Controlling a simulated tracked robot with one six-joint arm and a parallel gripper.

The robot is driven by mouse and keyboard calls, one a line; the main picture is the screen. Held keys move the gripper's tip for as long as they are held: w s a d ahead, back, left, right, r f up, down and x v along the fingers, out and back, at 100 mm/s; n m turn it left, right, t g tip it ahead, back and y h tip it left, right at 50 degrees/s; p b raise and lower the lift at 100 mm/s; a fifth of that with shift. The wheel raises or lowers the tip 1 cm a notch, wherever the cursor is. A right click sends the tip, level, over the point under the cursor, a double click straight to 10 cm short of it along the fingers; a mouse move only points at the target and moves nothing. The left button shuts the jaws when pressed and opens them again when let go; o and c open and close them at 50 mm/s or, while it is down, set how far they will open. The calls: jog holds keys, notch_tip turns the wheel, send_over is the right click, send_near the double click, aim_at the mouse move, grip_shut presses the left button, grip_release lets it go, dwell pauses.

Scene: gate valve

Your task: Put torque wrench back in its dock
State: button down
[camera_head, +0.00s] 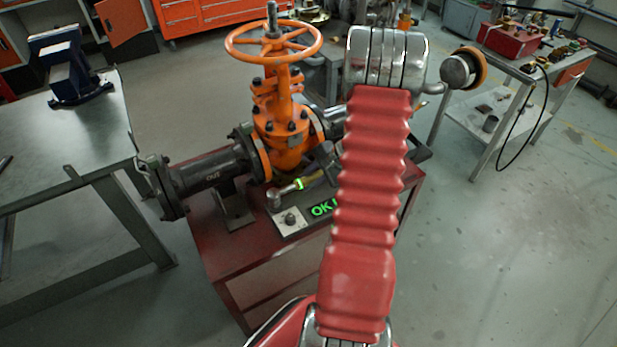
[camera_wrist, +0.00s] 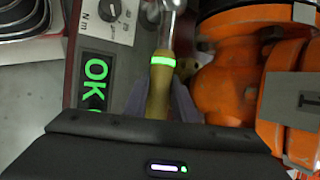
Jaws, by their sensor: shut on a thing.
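The torque wrench has a yellow-tan handle, a glowing green band and a metal head. In the head view the torque wrench (camera_head: 298,186) lies low over the red bench, in front of the orange valve. In the wrist view its handle (camera_wrist: 159,88) runs up the picture between the fingers, with the head cut off at the top edge. My gripper (camera_wrist: 160,102) is shut on the handle, below the green band. In the head view my gripper is largely hidden behind my arm. I cannot make out a distinct dock, nor whether the wrench touches the bench.
The orange gate valve (camera_head: 281,117) with its handwheel (camera_head: 235,42) stands close beside the wrench, joined to a dark pipe (camera_head: 205,172). A knob panel (camera_head: 288,222) and a green "OK" display (camera_head: 322,209) are on the bench (camera_head: 225,232). A grey table (camera_head: 60,130) is left.

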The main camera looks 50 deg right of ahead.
jog(key=shift+f, duration=0.55)
jog(key=c, duration=1.4)
grip_release()
jog(key=shift+f, duration=0.1)
jog(key=v, duration=1.3)
jog(key=shift+s+d+r, duration=0.15)
jog(key=shift+s+r, duration=0.15)
